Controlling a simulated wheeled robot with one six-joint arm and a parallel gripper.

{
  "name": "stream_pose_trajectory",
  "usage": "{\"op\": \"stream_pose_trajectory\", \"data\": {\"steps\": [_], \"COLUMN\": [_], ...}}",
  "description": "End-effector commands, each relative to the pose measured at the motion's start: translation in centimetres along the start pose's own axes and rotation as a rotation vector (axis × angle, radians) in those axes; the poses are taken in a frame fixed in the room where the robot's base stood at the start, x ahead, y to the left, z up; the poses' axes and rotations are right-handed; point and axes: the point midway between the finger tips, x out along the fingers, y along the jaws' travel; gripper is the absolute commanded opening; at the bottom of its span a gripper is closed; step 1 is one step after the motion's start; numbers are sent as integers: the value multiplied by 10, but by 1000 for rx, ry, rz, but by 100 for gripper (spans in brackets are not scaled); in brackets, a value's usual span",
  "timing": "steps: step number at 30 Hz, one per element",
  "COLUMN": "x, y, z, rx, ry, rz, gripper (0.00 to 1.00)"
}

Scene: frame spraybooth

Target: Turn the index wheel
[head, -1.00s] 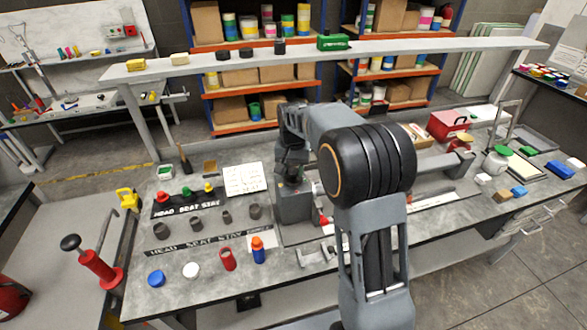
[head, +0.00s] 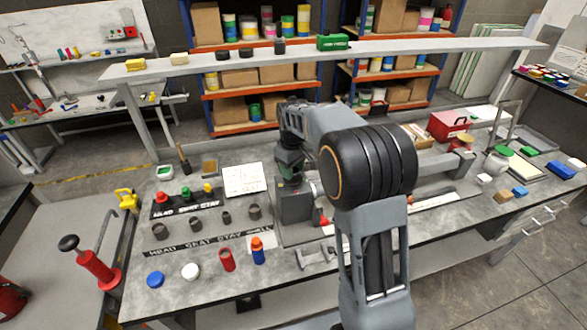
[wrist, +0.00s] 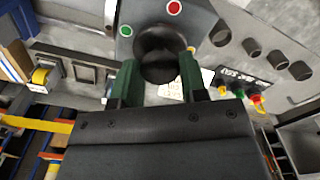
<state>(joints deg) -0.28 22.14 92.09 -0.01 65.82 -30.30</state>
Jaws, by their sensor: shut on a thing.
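The index wheel appears as a dark round knob (wrist: 160,50) on a grey panel (wrist: 196,22) in the wrist view. The panel has a green button and a red button near the knob. My gripper (wrist: 158,72) has its two green fingers on either side of the knob and is shut on it. The fingertips partly hide the knob's sides. In the head view the lower end of my arm stands over a dark grey machine box (head: 297,203) on the bench. The knob cannot be made out there.
The bench (head: 205,265) carries several grey cups, a white sheet (head: 244,180), a red bottle (head: 227,260) and a blue bottle with an orange cap (head: 258,250). A red toolbox (head: 447,125) stands at the back right. A raised shelf (head: 380,48) runs behind the bench.

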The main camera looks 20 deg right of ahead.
Motion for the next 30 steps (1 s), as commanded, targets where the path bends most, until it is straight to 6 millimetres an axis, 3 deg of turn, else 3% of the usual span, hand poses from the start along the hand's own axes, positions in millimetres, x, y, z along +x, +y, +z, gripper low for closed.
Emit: {"op": "stream_pose_trajectory", "data": {"steps": [15, 30], "x": [-1, -1], "y": [0, 0], "z": [-1, -1], "rx": [-424, -593], "ry": [3, 4], "rz": [2, 3], "gripper": [16, 16]}}
